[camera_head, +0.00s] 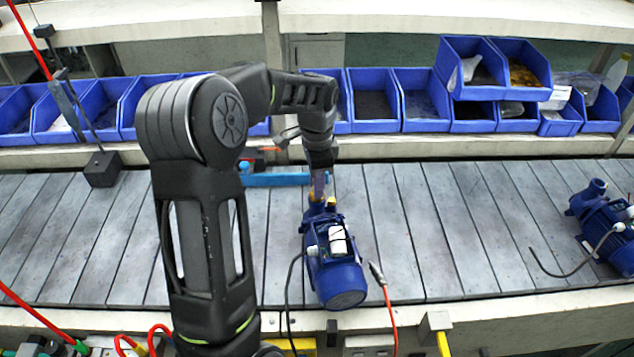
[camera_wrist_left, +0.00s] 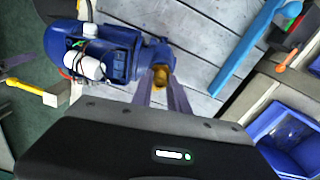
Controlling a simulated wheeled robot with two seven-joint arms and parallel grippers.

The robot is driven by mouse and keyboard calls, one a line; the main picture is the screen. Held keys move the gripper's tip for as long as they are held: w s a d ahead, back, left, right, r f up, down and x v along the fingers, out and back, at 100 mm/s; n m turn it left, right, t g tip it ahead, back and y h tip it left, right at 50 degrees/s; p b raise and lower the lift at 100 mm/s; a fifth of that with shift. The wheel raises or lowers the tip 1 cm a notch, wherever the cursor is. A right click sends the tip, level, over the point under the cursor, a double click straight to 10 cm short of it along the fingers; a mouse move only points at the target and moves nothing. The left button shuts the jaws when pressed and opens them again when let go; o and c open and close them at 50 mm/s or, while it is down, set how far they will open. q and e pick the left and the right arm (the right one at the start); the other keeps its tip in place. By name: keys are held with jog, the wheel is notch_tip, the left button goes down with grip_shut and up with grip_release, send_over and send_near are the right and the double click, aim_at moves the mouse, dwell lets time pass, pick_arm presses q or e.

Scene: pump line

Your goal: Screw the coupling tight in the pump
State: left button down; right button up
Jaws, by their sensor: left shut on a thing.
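The brass-coloured coupling (camera_wrist_left: 160,76) sits at the pump's port. My left gripper (camera_head: 319,190) reaches down to the port from above. In the left wrist view its two fingers (camera_wrist_left: 162,82) are on either side of the coupling and closed on it. How deep the coupling sits in the port is hidden. My right gripper is not in view.
A second blue pump (camera_head: 606,228) lies at the right of the conveyor. A blue bar (camera_head: 285,180) lies behind my gripper. Blue bins (camera_head: 425,105) line the back shelf. The conveyor between the pumps is clear.

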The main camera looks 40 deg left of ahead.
pick_arm(q)
jog(key=m, duration=0.3)
dwell(0.4)
jog(key=shift+m, duration=0.3)
jog(key=m, duration=0.3)
jog(key=shift+p, duration=0.4)
jog(key=c, duration=1.3)
grip_release()
jog(key=shift+c, duration=0.2)
jog(key=shift+n, duration=1.6)
